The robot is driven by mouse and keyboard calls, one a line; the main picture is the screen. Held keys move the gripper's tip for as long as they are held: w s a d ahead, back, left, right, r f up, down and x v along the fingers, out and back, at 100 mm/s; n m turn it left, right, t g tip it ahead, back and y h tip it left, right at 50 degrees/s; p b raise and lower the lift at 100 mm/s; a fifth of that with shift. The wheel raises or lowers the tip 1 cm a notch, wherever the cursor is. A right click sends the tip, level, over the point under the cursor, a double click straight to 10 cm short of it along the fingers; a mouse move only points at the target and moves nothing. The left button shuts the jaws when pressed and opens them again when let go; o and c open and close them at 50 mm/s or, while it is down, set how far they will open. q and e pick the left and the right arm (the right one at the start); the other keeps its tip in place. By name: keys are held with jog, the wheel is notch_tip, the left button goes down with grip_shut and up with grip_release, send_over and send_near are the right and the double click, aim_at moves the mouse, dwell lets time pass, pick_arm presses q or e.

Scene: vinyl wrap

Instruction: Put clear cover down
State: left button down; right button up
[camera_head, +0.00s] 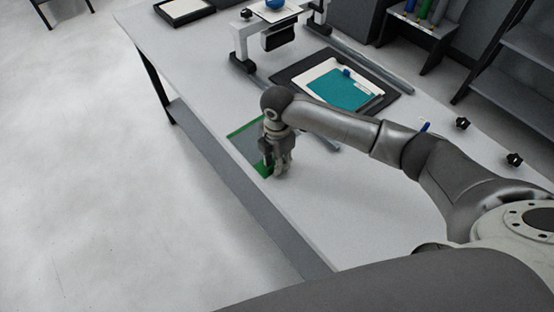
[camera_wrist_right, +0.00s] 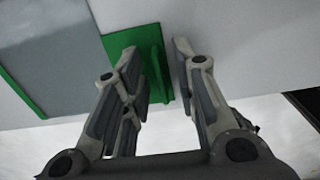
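The clear cover, a grey see-through sheet with green edges (camera_head: 247,145), lies at the table's near edge in the head view. It also shows at upper left in the right wrist view (camera_wrist_right: 60,45). A green tab with a raised rib (camera_wrist_right: 157,68) stands at its side. My right gripper (camera_head: 275,172) points down at the cover's near right end and hides part of it. In the wrist view its fingers (camera_wrist_right: 158,60) are apart, with the green rib between them and a gap to the right finger. My left gripper is not in view.
A dark mat with a white-and-teal sheet stack (camera_head: 345,90) lies behind my right arm. A white-legged frame (camera_head: 245,50) stands further back. Black knobs (camera_head: 462,123) are at right. The table (camera_head: 190,70) is bare at left, its front edge close to the gripper.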

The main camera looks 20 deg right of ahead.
notch_tip(320, 180, up, 12)
jog(key=b, duration=0.2)
jog(key=shift+s, duration=0.1)
dwell(0.6)
